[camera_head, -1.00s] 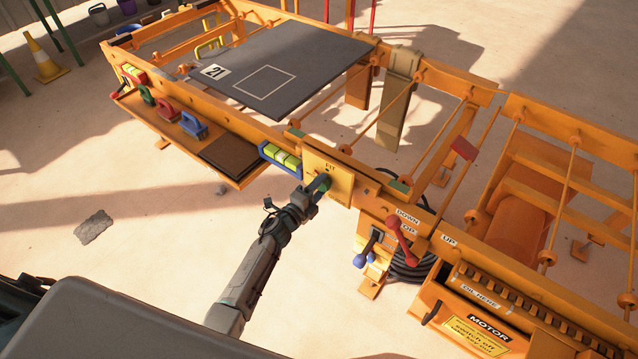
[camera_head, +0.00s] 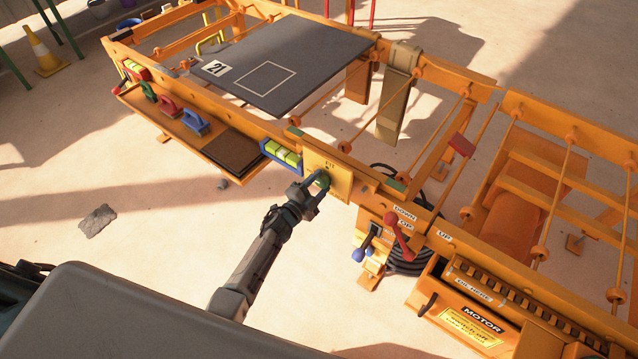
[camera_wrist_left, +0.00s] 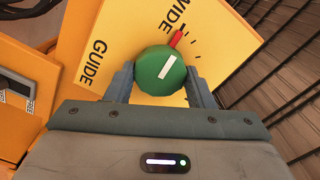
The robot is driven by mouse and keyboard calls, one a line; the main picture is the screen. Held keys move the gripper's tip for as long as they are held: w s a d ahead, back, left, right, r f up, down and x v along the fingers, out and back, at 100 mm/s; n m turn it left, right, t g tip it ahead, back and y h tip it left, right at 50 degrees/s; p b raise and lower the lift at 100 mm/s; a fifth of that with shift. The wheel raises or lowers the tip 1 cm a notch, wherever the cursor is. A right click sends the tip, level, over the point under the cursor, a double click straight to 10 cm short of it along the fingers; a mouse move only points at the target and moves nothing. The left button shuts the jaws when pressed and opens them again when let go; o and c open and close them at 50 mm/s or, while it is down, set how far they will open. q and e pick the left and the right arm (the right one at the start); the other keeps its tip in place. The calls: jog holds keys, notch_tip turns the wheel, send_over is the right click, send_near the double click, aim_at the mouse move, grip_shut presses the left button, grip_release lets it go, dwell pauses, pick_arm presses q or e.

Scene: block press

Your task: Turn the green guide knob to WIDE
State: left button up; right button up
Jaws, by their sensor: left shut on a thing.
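The green guide knob (camera_head: 322,181) sits on a yellow plate (camera_head: 341,186) at the side of the orange frame. In the left wrist view the round knob (camera_wrist_left: 160,72) has a white line pointing up and right. That line points roughly towards a red mark (camera_wrist_left: 178,38) beside the word WIDE (camera_wrist_left: 178,12); GUIDE (camera_wrist_left: 96,62) is printed at the left. My left gripper (camera_head: 313,190) is shut on the knob, one finger on each side; it also shows in the left wrist view (camera_wrist_left: 160,82). My right gripper is not in view.
Red and blue levers (camera_head: 398,236) stand right of the plate. A green-yellow level (camera_head: 283,155) lies in a blue holder to its left. A dark panel (camera_head: 320,62) rests on the frame. The ground in front holds a grey stone (camera_head: 97,221).

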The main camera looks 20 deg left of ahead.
pick_arm(q)
jog(key=o, duration=1)
jog(key=shift+c, duration=0.2)
jog(key=shift+s, duration=0.15)
jog(key=v, duration=1)
jog(key=shift+s+b, duration=0.3)
jog(key=shift+b, duration=0.05)
jog(key=shift+a, duration=0.15)
